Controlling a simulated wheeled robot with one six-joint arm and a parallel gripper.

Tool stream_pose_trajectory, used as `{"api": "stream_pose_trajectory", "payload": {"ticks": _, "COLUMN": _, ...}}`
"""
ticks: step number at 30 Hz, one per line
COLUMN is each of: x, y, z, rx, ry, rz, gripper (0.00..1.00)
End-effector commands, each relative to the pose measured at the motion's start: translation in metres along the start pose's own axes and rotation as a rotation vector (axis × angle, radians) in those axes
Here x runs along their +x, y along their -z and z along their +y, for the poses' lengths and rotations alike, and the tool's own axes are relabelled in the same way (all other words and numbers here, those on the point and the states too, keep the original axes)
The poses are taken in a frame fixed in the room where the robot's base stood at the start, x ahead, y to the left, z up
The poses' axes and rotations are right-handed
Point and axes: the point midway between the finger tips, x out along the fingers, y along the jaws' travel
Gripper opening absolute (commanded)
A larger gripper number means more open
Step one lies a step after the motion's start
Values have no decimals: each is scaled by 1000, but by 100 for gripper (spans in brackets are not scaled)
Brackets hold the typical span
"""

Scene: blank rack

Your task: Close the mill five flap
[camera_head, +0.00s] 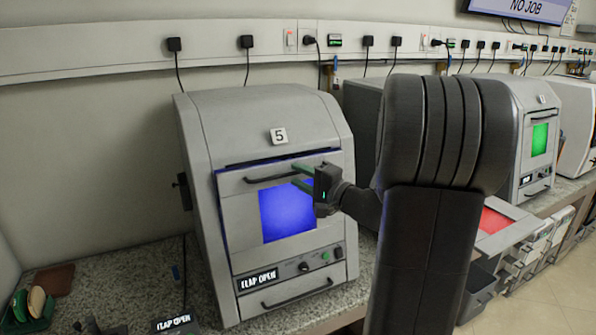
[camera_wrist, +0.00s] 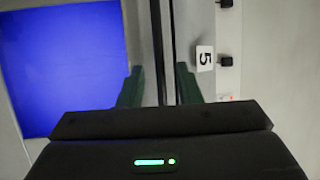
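Mill five (camera_head: 318,115) is a grey cabinet with a "5" label (camera_head: 279,136), which also shows in the wrist view (camera_wrist: 205,59). Its front flap (camera_head: 235,187) has a glowing blue window (camera_head: 285,212) and a dark bar handle (camera_head: 262,180) near its top. A dark gap shows along the flap's top edge, so it stands slightly ajar. The mill's display (camera_head: 258,281) reads "FLAP OPEN". My gripper (camera_head: 295,176) is at the flap's upper right, near the handle. In the wrist view, its green fingers (camera_wrist: 159,86) are apart with nothing held. I cannot tell whether they touch the flap.
My arm hides part of the counter and the machines behind. Another mill with a green window (camera_head: 539,138) stands at the right, near a lowered flap with a red window (camera_head: 494,221).

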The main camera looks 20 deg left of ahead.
Motion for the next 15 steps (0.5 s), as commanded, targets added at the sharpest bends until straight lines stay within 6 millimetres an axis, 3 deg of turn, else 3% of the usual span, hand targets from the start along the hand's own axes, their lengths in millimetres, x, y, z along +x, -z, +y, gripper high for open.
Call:
{"api": "stream_pose_trajectory", "payload": {"ticks": 12, "x": 11, "y": 0, "z": 0, "rx": 0, "ry": 0, "rz": 0, "gripper": 31}}
{"api": "stream_pose_trajectory", "payload": {"ticks": 13, "x": 11, "y": 0, "z": 0, "rx": 0, "ry": 0, "rz": 0, "gripper": 29}}
{"api": "stream_pose_trajectory", "payload": {"ticks": 15, "x": 11, "y": 0, "z": 0, "rx": 0, "ry": 0, "rz": 0, "gripper": 16}}
